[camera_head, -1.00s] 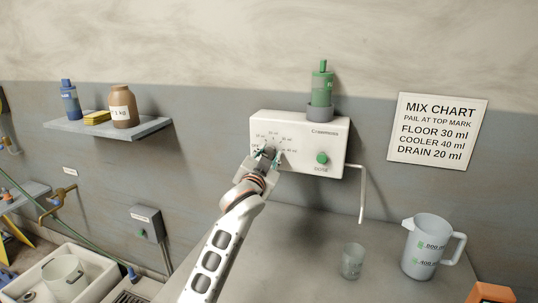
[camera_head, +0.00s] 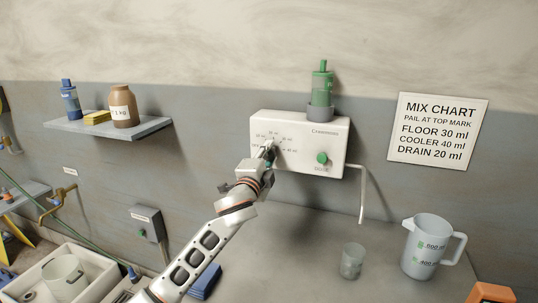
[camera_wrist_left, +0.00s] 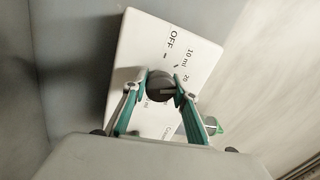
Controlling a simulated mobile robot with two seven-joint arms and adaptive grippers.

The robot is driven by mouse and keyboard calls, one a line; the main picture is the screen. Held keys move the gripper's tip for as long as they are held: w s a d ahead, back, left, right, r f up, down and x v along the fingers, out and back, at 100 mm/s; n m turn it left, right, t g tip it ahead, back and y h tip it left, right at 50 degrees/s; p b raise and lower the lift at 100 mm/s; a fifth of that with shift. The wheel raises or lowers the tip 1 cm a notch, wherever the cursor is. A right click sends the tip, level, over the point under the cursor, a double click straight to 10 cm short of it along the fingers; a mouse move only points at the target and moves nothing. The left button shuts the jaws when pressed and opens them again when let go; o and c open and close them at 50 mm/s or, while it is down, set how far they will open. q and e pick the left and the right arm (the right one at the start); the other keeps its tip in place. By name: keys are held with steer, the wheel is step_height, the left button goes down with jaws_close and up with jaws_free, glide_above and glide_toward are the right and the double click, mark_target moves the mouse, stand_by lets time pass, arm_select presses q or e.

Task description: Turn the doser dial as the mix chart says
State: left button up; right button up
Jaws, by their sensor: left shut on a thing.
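The doser (camera_head: 309,158) is a white wall box with a dial scale on its left and a green dose button (camera_head: 322,158) on its right. My left gripper (camera_head: 269,152) is at the dial; in the left wrist view its teal-edged fingers are shut on both sides of the round grey dial (camera_wrist_left: 159,84). OFF, 10 ml and 20 show beside the dial there; other marks are partly hidden. I cannot tell which mark the dial points at. The mix chart (camera_head: 436,132) reads floor 30 ml, cooler 40 ml, drain 20 ml. My right gripper is not in view.
A green bottle (camera_head: 321,86) stands in the doser's top. A bent outlet pipe (camera_head: 362,195) hangs at its right. A clear cup (camera_head: 351,261) and a measuring jug (camera_head: 428,248) stand on the bench. A shelf (camera_head: 140,131) holds bottles at left. The bench middle is clear.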

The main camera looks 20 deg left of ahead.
arm_select(q)
steer(key=shift+r+m+h, duration=0.1)
steer(key=shift+m+h, duration=0.2)
steer(key=shift+m, duration=1.6)
steer(key=o, duration=1.1)
